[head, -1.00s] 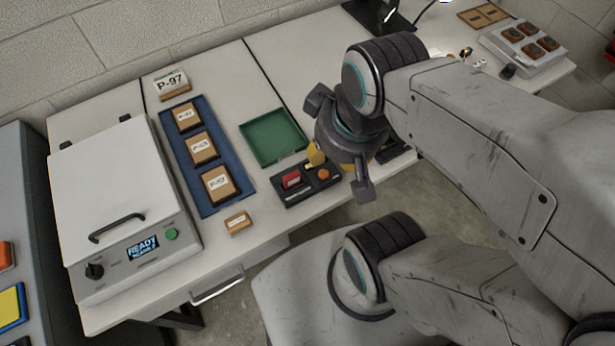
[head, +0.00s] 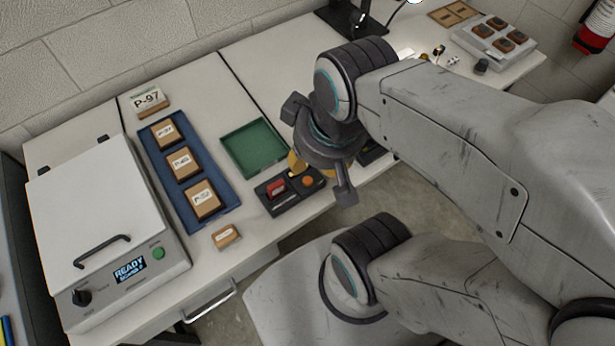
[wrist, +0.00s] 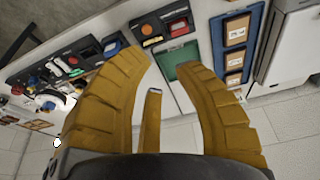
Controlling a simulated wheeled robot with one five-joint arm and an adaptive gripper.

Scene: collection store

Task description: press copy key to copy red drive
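A black dock (head: 268,203) at the table's front edge holds a red drive (head: 277,187) and a round orange key (head: 308,181). In the wrist view the same dock shows near the top, with the orange key (wrist: 147,29) left of the red drive (wrist: 178,27). My gripper (wrist: 160,68) has its yellow fingers spread, with nothing between them. In the head view its yellow fingers (head: 296,162) are mostly hidden behind my wrist, just behind the dock. I see no contact with the key.
A green tray (head: 254,147) lies behind the dock. A blue tray (head: 224,217) with labelled blocks and a white lidded machine (head: 95,205) reading READY stand to the left. A small wooden block (head: 226,236) is near the front edge. Another black dock is partly hidden by my wrist.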

